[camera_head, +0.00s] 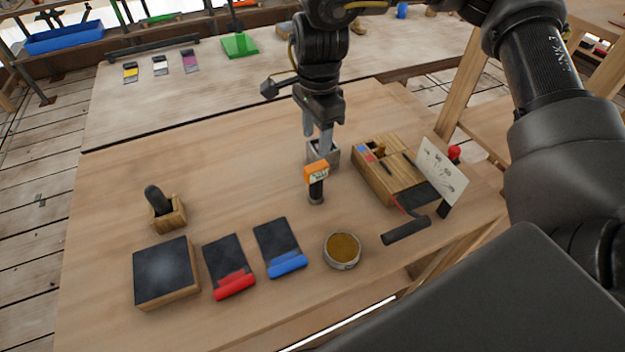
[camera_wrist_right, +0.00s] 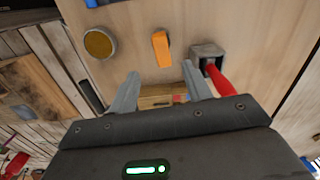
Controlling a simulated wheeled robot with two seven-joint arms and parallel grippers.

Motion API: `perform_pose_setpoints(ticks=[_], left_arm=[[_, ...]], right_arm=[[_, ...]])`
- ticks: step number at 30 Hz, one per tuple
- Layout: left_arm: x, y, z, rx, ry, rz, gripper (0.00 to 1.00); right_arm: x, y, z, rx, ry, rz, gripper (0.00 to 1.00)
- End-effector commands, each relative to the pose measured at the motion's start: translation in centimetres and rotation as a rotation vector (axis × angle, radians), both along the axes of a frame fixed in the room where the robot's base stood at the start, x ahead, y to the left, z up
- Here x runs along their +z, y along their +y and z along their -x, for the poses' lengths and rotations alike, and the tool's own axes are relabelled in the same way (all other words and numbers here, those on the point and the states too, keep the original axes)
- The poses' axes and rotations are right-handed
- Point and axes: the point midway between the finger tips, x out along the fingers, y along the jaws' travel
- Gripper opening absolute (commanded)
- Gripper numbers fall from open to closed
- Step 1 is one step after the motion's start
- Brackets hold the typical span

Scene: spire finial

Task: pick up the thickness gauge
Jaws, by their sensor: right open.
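The thickness gauge appears to be the orange-topped device with a small light display and a dark stem (camera_head: 317,174), standing on the wooden table in the head view. In the right wrist view its orange top (camera_wrist_right: 161,49) lies beyond the fingertips, roughly centred between them. My right gripper (camera_head: 317,134) points down, open, just behind the gauge in the head view. Its two grey fingers (camera_wrist_right: 161,84) are apart in the wrist view with nothing held between them. My left gripper is in neither view.
A grey square holder (camera_head: 331,154) stands close behind the gauge; a red handle (camera_wrist_right: 219,81) rises from it. A round tin (camera_head: 342,250), blue-edged pad (camera_head: 279,247) and red-edged pad (camera_head: 229,266) lie in front. A wooden box (camera_head: 378,173) stands right.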

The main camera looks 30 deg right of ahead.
Motion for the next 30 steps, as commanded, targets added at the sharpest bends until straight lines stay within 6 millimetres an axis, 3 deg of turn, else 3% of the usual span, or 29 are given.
perform_pose_setpoints(ticks=[7,17,26,30], left_arm=[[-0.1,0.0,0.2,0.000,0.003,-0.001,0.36],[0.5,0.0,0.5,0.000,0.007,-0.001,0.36],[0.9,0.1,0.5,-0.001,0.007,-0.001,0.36],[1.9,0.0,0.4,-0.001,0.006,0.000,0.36]], right_arm=[[0.3,-0.6,-0.1,0.008,0.008,0.022,0.49],[-4.2,-0.6,-0.1,0.007,0.008,0.021,0.49],[-5.4,-0.6,-0.1,0.005,0.006,0.020,0.49],[-7.2,-0.4,0.0,0.006,0.009,0.021,0.49]])
